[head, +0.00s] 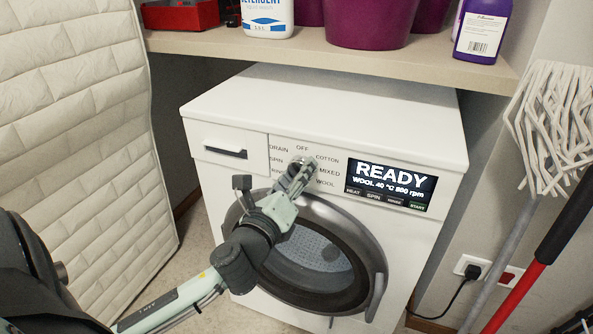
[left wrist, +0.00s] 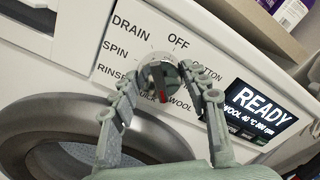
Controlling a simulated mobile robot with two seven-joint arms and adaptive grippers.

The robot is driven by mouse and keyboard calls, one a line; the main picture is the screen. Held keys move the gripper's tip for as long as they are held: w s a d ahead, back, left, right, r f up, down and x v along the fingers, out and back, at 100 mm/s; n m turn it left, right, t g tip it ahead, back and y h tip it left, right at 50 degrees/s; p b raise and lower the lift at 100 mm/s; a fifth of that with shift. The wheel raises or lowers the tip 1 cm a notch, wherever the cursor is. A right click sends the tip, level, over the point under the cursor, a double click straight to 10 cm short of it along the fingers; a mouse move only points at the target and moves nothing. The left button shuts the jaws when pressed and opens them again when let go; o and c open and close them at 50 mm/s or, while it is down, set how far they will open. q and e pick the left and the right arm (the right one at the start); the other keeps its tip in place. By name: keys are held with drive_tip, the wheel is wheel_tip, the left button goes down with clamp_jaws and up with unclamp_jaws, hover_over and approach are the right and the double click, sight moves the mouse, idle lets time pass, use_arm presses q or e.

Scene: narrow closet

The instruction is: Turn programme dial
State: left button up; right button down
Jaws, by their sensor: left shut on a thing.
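The washing machine (head: 330,115) is white, with a round door below its panel. Its programme dial (left wrist: 158,76) is a dark and silver knob ringed by labels such as DRAIN, SPIN, OFF, COTTON, MIXED and WOOL. The dial's red mark points down, near the WOOL side. My left gripper (head: 299,168) is shut on the dial, with one finger on each side of it in the left wrist view (left wrist: 158,82). In the head view the gripper mostly hides the dial. The display (head: 391,183) reads READY, WOOL 40 °C, 800 rpm. My right gripper is not in view.
A shelf (head: 330,50) above the machine bears a detergent bottle (head: 267,18), purple tubs (head: 370,25), a purple bottle (head: 482,30) and a red box (head: 180,15). A padded panel (head: 75,130) stands at left. A mop (head: 550,115) and a red-handled pole (head: 520,290) stand at right.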

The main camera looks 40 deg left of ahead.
use_arm(q)
drive_tip(key=n, duration=0.3)
drive_tip(key=shift+n+p, duration=0.35)
drive_tip(key=shift+n, duration=0.05)
drive_tip(key=n, duration=0.2)
drive_tip(key=shift+r+n+p, duration=0.1)
drive_tip(key=shift+n+p, duration=0.25)
drive_tip(key=shift+n, duration=0.95)
drive_tip(key=shift+n+p, duration=0.55)
drive_tip(key=shift+n, duration=0.35)
drive_tip(key=n+p, duration=0.1)
drive_tip(key=n, duration=0.1)
drive_tip(key=shift+n, duration=0.3)
drive_tip(key=n+p, duration=0.1)
drive_tip(key=n, duration=0.3)
drive_tip(key=shift+n+p, duration=0.3)
drive_tip(key=shift+p, duration=0.05)
drive_tip(key=shift+n, duration=1.4)
drive_tip(key=n, duration=0.3)
drive_tip(key=shift+n, duration=2.2)
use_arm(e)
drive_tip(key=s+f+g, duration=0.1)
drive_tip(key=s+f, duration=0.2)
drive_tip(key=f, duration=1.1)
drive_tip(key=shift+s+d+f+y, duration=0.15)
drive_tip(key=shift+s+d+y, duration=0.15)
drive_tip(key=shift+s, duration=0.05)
